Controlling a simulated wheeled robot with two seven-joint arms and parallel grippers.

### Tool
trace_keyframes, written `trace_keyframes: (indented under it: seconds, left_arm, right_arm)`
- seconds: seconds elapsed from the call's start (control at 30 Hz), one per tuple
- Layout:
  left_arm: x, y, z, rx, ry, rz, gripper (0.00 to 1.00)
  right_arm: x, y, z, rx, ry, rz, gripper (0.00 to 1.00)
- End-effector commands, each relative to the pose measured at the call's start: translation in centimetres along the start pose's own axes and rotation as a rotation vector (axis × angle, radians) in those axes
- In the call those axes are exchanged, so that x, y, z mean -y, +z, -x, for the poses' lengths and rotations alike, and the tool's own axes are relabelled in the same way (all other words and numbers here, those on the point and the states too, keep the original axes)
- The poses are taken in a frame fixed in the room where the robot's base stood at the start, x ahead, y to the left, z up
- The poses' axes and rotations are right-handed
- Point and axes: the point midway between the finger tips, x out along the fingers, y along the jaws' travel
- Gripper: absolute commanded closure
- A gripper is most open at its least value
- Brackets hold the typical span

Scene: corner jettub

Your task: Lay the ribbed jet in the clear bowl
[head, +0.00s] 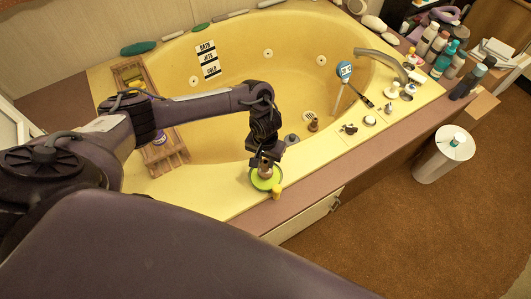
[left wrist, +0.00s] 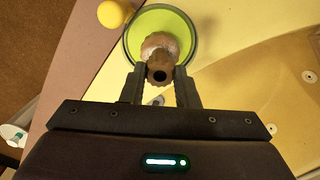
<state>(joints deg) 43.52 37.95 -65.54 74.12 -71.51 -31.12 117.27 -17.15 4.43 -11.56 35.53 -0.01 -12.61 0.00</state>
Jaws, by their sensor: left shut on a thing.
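My left gripper (head: 264,162) reaches down over the near rim of the tub. In the left wrist view the left gripper (left wrist: 160,88) is shut on a brown ribbed jet (left wrist: 160,73) with a scalloped end and a dark hole. Beyond the jet is a paler, pinkish-brown round part; I cannot tell whether it belongs to the jet. Below is a round bowl (left wrist: 187,40), green inside with a greyish rim; it also shows in the head view (head: 254,183). The jet overlaps the bowl in the picture; whether it touches the bowl is unclear. My right gripper is not in view.
Small fittings, another brown piece (head: 313,125) and a faucet (head: 380,60) are to the right. Bottles crowd the far right corner.

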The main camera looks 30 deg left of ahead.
Motion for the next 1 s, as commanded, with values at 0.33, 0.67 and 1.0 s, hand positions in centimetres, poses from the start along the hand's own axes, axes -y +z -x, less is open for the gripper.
trace_keyframes:
  seconds: [0.33, 0.67, 1.0]
  left_arm:
    - [-0.1, 0.0, -2.9, 0.000, 0.001, 0.001, 0.96]
    - [-0.1, 0.0, -4.4, 0.000, 0.000, 0.000, 0.96]
    - [-0.1, 0.0, -4.5, 0.000, 0.000, -0.001, 0.96]
  right_arm:
    - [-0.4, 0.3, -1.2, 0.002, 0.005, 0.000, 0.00]
    - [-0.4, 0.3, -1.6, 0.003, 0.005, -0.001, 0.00]
    - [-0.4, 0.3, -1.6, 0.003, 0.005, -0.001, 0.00]
